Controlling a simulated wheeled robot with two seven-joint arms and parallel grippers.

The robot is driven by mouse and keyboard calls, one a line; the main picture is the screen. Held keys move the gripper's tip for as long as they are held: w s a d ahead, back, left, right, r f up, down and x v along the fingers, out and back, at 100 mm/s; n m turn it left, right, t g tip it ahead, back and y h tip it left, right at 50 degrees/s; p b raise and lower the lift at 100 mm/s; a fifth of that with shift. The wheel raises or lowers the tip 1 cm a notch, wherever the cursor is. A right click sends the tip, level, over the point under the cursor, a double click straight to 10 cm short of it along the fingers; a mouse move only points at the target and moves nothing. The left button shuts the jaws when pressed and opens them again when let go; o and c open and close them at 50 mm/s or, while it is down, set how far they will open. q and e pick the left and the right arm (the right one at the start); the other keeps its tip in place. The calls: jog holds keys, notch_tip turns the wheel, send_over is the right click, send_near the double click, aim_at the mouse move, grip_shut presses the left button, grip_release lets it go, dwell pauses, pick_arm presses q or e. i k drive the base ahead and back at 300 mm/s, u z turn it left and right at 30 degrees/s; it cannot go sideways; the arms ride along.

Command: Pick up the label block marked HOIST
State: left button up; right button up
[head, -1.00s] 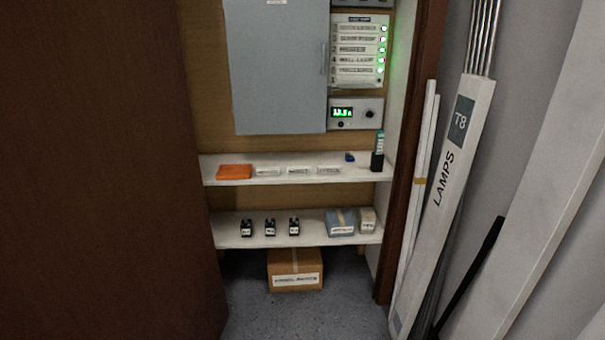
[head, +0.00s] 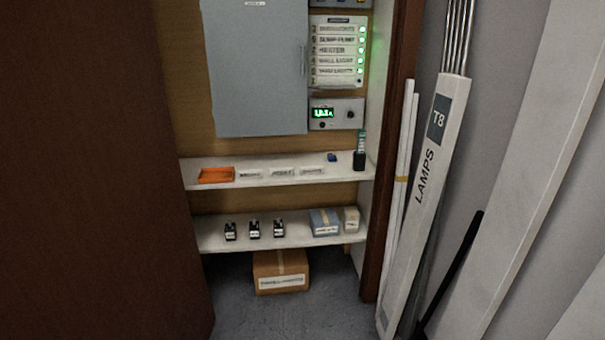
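Three small white label blocks lie in a row on the upper shelf: a left one (head: 249,175), a middle one (head: 282,173) and a right one (head: 312,171). Each has dark lettering. The middle one may read HOIST, but the print is too small to be sure. Neither of my grippers is in view.
The upper shelf (head: 222,164) also holds an orange tray (head: 216,175), a small blue object (head: 332,157) and a dark cup (head: 358,161). The lower shelf (head: 210,243) holds black devices and boxes. A brown door (head: 90,170) stands left; a lamps carton (head: 428,200) leans right.

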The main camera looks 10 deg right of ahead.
aim_at(274, 172)
jog(key=z, duration=0.2)
jog(key=i, duration=2.2)
jog(key=u, duration=1.05)
jog(key=i, duration=0.15)
jog(key=u, duration=0.2)
